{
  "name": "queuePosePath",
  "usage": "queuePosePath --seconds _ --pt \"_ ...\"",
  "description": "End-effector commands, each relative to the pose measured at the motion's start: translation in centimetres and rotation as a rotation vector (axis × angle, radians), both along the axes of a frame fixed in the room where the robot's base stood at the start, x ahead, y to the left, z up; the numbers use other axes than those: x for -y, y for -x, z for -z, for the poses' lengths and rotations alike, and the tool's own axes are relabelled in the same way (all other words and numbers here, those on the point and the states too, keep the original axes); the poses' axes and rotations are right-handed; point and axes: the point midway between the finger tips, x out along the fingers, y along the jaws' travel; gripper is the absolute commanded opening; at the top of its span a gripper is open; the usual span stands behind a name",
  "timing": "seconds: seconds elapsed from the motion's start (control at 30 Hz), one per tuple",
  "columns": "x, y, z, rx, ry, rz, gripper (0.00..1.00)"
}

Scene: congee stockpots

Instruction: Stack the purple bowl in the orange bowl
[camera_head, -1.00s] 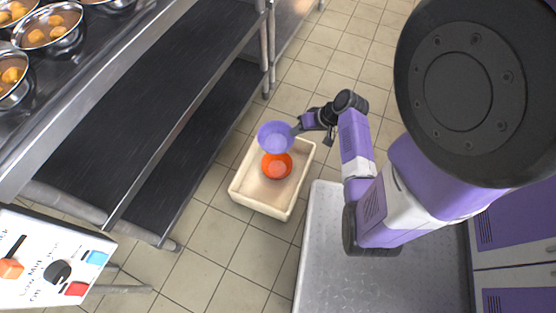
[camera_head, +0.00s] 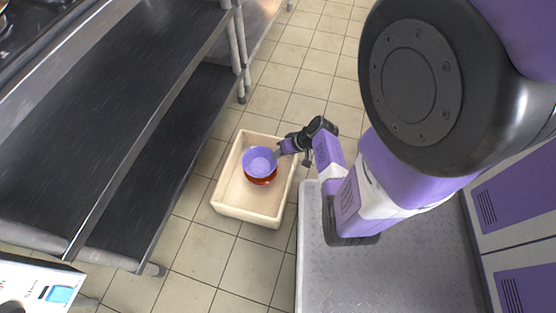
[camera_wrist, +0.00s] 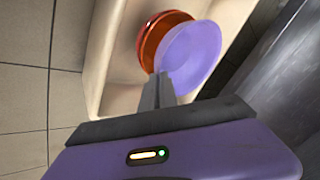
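The purple bowl (camera_head: 258,160) is over the orange bowl (camera_head: 262,180) inside the cream bin (camera_head: 240,209) on the floor. In the wrist view the purple bowl (camera_wrist: 190,58) covers much of the orange bowl (camera_wrist: 160,30), whose rim shows to one side, so the two are slightly off centre. I cannot tell whether the purple bowl rests inside the orange one or is just above it. My gripper (camera_head: 279,154) reaches the purple bowl's right rim. In the wrist view its fingers (camera_wrist: 158,92) are together at that rim, shut on it.
The bin's walls surround the bowls, with bare bin floor at its near end. A steel shelf rack (camera_head: 160,140) stands to the left. Tiled floor (camera_head: 205,255) is open in front of the bin.

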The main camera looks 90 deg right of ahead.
Motion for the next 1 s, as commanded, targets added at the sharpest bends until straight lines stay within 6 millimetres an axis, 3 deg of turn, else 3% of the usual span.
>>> queuePosePath --seconds 0.1,0.2,0.67,0.7,0.8,1.0 --pt "0.0 0.0 2.3 0.000 -0.002 0.002 0.00" --pt "0.1 0.0 3.4 0.001 0.000 0.002 0.00" --pt "0.0 0.0 3.9 0.000 -0.001 0.001 0.00" --pt "0.0 0.0 3.8 0.000 -0.001 0.001 0.09" --pt "0.0 0.0 3.8 0.000 -0.001 0.001 0.24" --pt "0.0 0.0 3.8 0.000 -0.001 0.000 0.24"
